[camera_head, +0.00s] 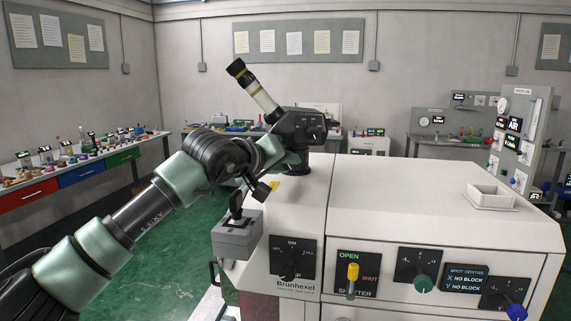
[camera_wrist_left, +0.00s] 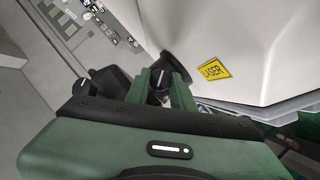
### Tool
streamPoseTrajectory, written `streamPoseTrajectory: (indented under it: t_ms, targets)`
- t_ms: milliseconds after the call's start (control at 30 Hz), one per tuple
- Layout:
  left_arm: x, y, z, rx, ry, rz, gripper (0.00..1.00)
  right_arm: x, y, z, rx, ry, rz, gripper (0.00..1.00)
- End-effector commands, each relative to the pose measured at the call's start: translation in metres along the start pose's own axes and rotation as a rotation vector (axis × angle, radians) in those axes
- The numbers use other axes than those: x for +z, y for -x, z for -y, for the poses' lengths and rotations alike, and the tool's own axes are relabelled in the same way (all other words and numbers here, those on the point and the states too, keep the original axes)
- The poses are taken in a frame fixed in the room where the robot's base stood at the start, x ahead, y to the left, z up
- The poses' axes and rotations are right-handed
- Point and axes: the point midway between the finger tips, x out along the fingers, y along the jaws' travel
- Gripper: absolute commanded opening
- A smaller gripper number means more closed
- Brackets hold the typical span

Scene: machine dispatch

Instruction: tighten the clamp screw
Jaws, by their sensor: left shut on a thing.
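My left gripper (camera_head: 294,160) reaches in from the left to the black base below the viewing head (camera_head: 300,126) on the white machine. In the left wrist view its two green fingers (camera_wrist_left: 160,88) are shut on a small black knob with a white mark, which I take to be the clamp screw (camera_wrist_left: 159,97). A round black flange (camera_wrist_left: 181,66) lies just beyond the fingertips. In the head view the knob is hidden by the gripper. My right gripper is not in view.
The white machine (camera_head: 400,200) fills the right, with a yellow shutter lever (camera_head: 352,275) and knobs on its front. A white tray (camera_head: 490,197) sits on top. A grey box (camera_head: 237,238) juts out below my wrist. A yellow laser label (camera_wrist_left: 213,70) is beside the flange.

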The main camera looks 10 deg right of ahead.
Motion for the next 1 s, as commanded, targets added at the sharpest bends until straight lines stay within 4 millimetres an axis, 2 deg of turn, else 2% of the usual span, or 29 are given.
streamPoseTrajectory:
  t_ms: [500,1000]
  targets:
    - [-0.001,0.000,-0.003,-0.163,-0.330,0.022,0.00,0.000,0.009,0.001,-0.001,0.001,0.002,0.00]
    - [0.001,-0.001,-0.003,-0.219,-0.441,0.031,0.00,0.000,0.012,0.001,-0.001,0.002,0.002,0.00]
